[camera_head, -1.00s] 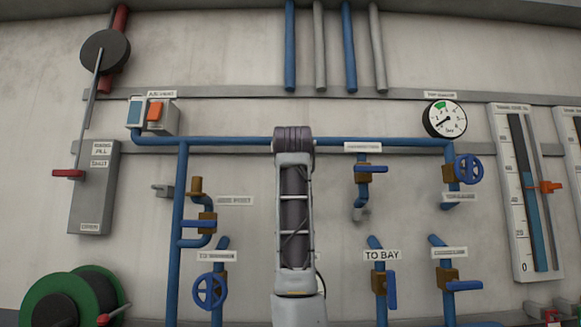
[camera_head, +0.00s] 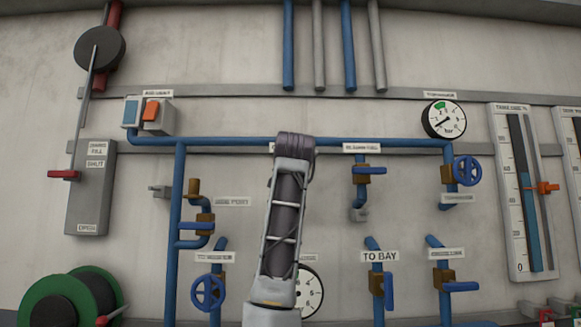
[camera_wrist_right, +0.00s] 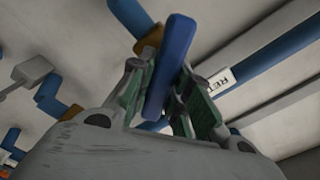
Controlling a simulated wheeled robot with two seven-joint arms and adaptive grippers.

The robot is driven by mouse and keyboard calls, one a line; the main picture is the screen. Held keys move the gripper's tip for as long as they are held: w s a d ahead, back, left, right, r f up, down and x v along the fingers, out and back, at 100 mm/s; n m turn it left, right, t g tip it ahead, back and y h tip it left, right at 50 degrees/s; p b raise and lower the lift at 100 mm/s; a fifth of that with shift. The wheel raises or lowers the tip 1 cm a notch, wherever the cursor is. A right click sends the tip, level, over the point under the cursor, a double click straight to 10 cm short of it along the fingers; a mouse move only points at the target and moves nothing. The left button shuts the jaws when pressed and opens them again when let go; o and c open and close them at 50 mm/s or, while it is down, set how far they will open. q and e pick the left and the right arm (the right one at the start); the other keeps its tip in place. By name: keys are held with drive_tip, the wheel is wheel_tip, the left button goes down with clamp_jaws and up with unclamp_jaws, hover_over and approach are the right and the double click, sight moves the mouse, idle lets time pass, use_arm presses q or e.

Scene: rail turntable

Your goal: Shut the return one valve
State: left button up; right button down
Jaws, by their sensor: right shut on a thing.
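In the right wrist view a blue lever handle (camera_wrist_right: 174,58) stands between the fingers of my right gripper (camera_wrist_right: 166,78), which is shut on it. A brown valve body (camera_wrist_right: 149,39) on a blue pipe shows just behind the lever. A white label starting with "RET" (camera_wrist_right: 223,81) is partly covered by the gripper; the rest of its text is hidden. In the head view one of my arms stands in the middle of the wall and hides this valve and the gripper. My left gripper is not in view.
Other blue-handled valves hang nearby on the wall: an upper lever valve (camera_head: 364,174), the TO BAY valve (camera_head: 380,284) and a handwheel (camera_head: 208,291). A round gauge (camera_head: 312,292) is partly hidden by my arm. A pressure gauge (camera_head: 444,119) sits upper right.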

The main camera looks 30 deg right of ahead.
drive_tip(key=m+p, duration=0.1)
drive_tip(key=m, duration=0.3)
drive_tip(key=shift+f+p, duration=0.15)
drive_tip(key=shift+p, duration=0.15)
drive_tip(key=shift+f+m+p, duration=0.15)
drive_tip(key=shift+m+p, duration=0.25)
drive_tip(key=shift+m, duration=1)
drive_tip(key=shift+d, duration=0.1)
drive_tip(key=c, duration=1.3)
unclamp_jaws()
drive_tip(key=shift+s, duration=0.1)
drive_tip(key=shift+v, duration=6.05)
drive_tip(key=shift+d, duration=0.1)
